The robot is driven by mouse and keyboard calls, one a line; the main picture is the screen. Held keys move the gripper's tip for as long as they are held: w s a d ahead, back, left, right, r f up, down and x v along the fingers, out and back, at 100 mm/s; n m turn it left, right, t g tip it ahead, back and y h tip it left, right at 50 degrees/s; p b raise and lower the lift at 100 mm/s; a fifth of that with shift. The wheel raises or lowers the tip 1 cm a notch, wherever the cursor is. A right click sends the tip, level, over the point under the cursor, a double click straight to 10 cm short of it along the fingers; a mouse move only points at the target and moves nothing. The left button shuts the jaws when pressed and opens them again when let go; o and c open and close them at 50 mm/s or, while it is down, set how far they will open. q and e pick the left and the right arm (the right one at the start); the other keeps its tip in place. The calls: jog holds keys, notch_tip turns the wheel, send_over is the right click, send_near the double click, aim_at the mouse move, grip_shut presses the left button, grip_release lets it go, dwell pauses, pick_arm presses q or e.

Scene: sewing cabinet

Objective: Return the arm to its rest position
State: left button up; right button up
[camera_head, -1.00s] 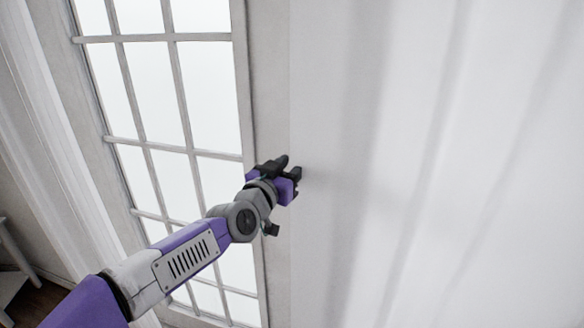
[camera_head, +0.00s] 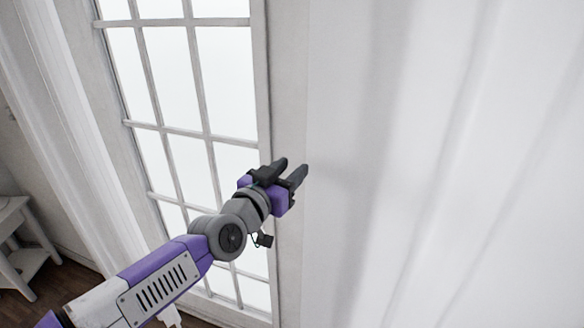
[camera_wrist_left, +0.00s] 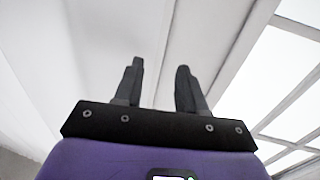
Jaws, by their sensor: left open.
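My left arm comes in from the lower left in the head view, purple and grey, stretched up toward the middle of the picture. My left gripper (camera_head: 292,170) is open and empty, in front of the window's right frame and beside the white curtain. I cannot tell whether it touches the curtain. In the left wrist view its two dark fingers (camera_wrist_left: 158,85) stand apart with nothing between them. My right arm and right gripper are not in view.
A white curtain (camera_head: 450,150) fills the right side. A paned window (camera_head: 165,90) stands behind my arm, with another white curtain (camera_head: 70,140) to its left. A small white table (camera_head: 20,245) stands at the lower left on a dark wooden floor (camera_head: 65,285).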

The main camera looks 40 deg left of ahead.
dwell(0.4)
pick_arm(q)
jog(key=w+d+f+m+g+h, duration=0.1)
jog(key=w+d+f+g, duration=0.25)
jog(key=f, duration=0.65)
jog(key=w+d+f+g+h, duration=0.25)
jog(key=d+f, duration=0.25)
jog(key=f, duration=0.6)
jog(key=w+d+f+m+g+h, duration=0.1)
jog(key=w+d+f+g, duration=0.3)
jog(key=f, duration=0.6)
jog(key=s+d+f+n+g, duration=0.1)
jog(key=s+d+f, duration=0.2)
jog(key=f, duration=0.3)
jog(key=s+d+f+g+h, duration=0.1)
jog(key=s+d+f, duration=0.15)
jog(key=f, duration=0.45)
jog(key=s+d+f+n+g, duration=0.1)
jog(key=s+d+f, duration=0.15)
jog(key=f, duration=0.35)
jog(key=s+d+f+n+g+h, duration=0.1)
jog(key=s+d+f+g, duration=0.3)
jog(key=s+f, duration=0.7)
jog(key=s+d, duration=0.2)
jog(key=s, duration=0.1)
jog(key=shift+s, duration=0.25)
jog(key=shift+a+h, duration=0.15)
jog(key=shift+h, duration=0.1)
